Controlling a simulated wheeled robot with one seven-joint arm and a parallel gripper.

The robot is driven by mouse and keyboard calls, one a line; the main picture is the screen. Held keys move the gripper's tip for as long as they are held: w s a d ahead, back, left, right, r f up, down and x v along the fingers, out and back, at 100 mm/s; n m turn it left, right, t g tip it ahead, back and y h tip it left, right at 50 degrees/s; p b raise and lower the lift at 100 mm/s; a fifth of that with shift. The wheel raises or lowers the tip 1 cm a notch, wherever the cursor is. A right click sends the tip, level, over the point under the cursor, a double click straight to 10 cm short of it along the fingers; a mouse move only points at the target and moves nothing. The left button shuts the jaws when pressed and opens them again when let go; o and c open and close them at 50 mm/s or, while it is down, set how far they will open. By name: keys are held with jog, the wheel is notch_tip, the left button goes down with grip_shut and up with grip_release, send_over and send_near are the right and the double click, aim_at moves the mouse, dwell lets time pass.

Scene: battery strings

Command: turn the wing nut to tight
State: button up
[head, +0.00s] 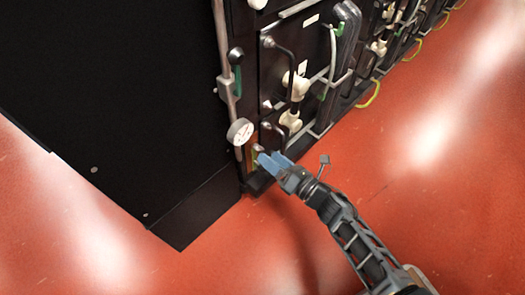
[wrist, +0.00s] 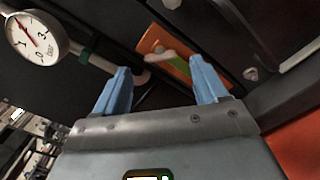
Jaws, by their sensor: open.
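A pale wing nut (wrist: 160,54) shows in the wrist view, in front of a small plate (wrist: 181,70) with orange and green areas. It lies beyond the gap between my fingertips, with its long wing slanting across the plate. In the head view the plate (head: 254,154) is low on the cabinet's front, and the nut is too small to make out clearly. My gripper (wrist: 159,76) is open with two blue fingers and nothing between them. In the head view my gripper (head: 273,161) is close to the plate, just right of it. I cannot tell whether it touches the nut.
A round gauge (head: 240,131) on a pipe is just above left of the plate; its dial (wrist: 36,38) fills the upper left of the wrist view. A large black cabinet (head: 120,90) stands left. Pipes and pale valves (head: 291,121) are above right. Red floor (head: 440,150) is open right.

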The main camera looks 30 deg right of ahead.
aim_at(259, 149)
jog(key=shift+b+x, duration=0.35)
jog(key=shift+x, duration=1.8)
jog(key=c, duration=1.1)
jog(key=shift+o, duration=0.2)
